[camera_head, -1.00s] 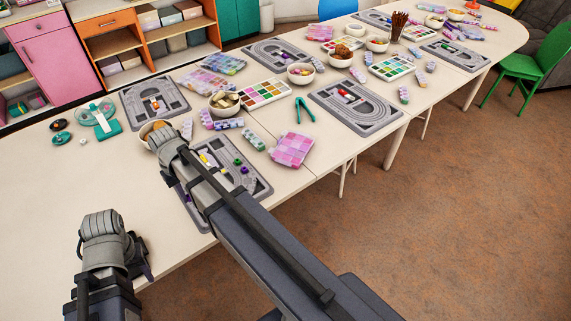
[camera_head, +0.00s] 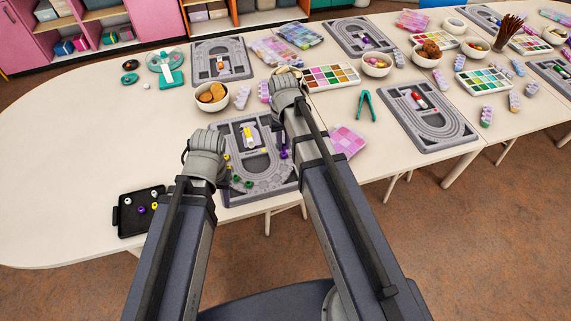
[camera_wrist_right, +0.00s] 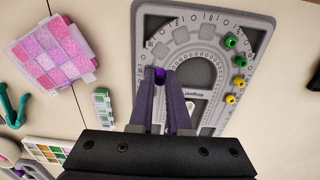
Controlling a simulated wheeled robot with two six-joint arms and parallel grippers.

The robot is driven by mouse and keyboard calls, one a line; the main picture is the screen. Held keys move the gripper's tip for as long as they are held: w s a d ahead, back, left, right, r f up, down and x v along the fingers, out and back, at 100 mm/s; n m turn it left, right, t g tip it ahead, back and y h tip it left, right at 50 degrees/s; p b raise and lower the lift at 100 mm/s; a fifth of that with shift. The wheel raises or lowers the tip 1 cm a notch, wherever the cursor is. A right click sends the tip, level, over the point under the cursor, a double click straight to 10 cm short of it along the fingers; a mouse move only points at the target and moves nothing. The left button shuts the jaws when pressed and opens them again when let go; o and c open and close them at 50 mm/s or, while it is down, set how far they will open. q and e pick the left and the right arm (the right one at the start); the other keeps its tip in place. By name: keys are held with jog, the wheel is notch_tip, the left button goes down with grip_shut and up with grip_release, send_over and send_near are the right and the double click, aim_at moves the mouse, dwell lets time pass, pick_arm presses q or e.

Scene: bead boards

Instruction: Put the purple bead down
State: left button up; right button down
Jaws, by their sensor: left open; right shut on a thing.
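The purple bead (camera_wrist_right: 160,75) is pinched between the fingertips of my right gripper (camera_wrist_right: 160,72), over the side of the nearest grey bead board (camera_wrist_right: 208,25). I cannot tell whether the bead touches the board. In the head view my right gripper (camera_head: 289,93) is over the board's right side, its fingers mostly hidden by the wrist, and the board (camera_head: 262,187) lies below. My left gripper (camera_head: 206,158) is at the board's left side, open, its fingertips hidden behind the wrist. Green beads (camera_wrist_right: 231,42) and yellow beads (camera_wrist_right: 238,82) sit along the board's other side.
A black tray (camera_head: 121,222) with a few loose beads stands at the front left. A bowl (camera_head: 212,98) and a pink bead box (camera_head: 347,141) flank the board. More boards, bead boxes and green pliers (camera_head: 366,104) lie right and behind. The table's left part is clear.

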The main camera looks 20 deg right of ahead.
jog(key=b, duration=0.6)
send_over(284, 168)
notch_tip(284, 168, down, 6)
jog(key=shift+a, duration=0.1)
jog(key=shift+f, duration=0.1)
notch_tip(284, 168, down, 4)
jog(key=b, duration=0.3)
jog(key=shift+r, duration=0.2)
jog(key=shift+f+b, duration=0.3)
jog(key=shift+b, duration=0.1)
jog(key=c, duration=0.9)
grip_release()
jog(key=shift+r, duration=0.1)
jog(key=shift+r, duration=0.15)
notch_tip(284, 168, up, 12)
jog(key=p, duration=1.3)
jog(key=s+a+n, duration=0.1)
jog(key=s+a, duration=0.2)
jog(key=s, duration=0.1)
jog(key=s+a+n, duration=0.1)
jog(key=s+a, duration=0.3)
jog(key=s, duration=0.1)
jog(key=s+a+n+h, duration=0.1)
jog(key=s+a, duration=0.2)
jog(key=s, duration=0.2)
jog(key=shift+s+a+r, duration=0.15)
jog(key=shift+a, duration=0.1)
